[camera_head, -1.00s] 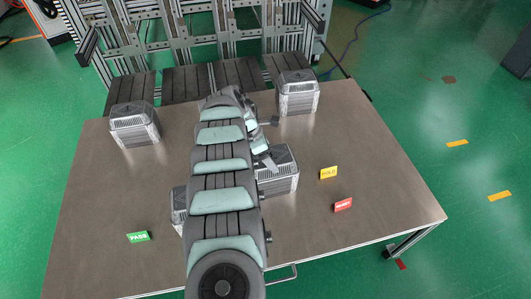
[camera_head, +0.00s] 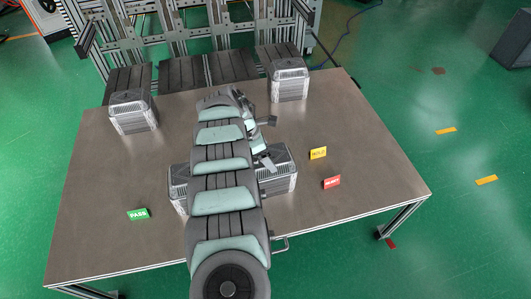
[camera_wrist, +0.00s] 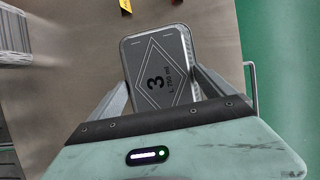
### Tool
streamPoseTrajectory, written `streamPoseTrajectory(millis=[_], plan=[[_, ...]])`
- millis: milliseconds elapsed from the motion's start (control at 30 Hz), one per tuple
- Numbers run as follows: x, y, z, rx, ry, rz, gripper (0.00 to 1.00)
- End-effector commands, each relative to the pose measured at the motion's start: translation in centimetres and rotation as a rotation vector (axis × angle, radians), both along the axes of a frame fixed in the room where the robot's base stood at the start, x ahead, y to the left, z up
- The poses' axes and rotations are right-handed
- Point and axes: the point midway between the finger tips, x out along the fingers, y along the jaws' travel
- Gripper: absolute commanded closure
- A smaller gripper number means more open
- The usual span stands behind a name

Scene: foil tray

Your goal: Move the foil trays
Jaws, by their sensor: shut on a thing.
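The foil trays are silver ribbed blocks with grey lids. One tray stands at the back left (camera_head: 133,115), one at the back right (camera_head: 289,83), and one at the front left (camera_head: 179,187) is partly hidden behind my arm. My gripper (camera_head: 266,162) is at the middle tray (camera_head: 283,174). In the wrist view my gripper (camera_wrist: 160,85) has a finger on each side of that tray's lid (camera_wrist: 157,62), marked 3 and 750 ml, and is shut on it. I cannot tell how high it is above the table.
The grey table (camera_head: 105,185) carries a green PASS sign (camera_head: 138,214) at front left, a yellow HOLD sign (camera_head: 318,153) and a red REJECT sign (camera_head: 332,182) at right. Dark roller lanes (camera_head: 183,75) and a metal frame stand behind.

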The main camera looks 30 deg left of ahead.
Motion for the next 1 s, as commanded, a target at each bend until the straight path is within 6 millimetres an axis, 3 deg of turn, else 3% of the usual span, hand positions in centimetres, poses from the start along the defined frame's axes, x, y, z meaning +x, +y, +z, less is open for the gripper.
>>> streamPoseTrajectory(millis=[233,267,300,667,1000], plan=[[-0.1,-0.1,-0.2,-0.002,0.003,-0.002,0.8],[-0.1,-0.1,-0.1,-0.002,0.003,-0.002,0.05],[-0.1,-0.1,-0.1,-0.002,0.003,-0.002,0.02],[-0.2,0.1,0.6,0.0,0.002,0.001,0.0],[-1.8,1.6,6.5,-0.002,0.001,-0.001,0.0]])
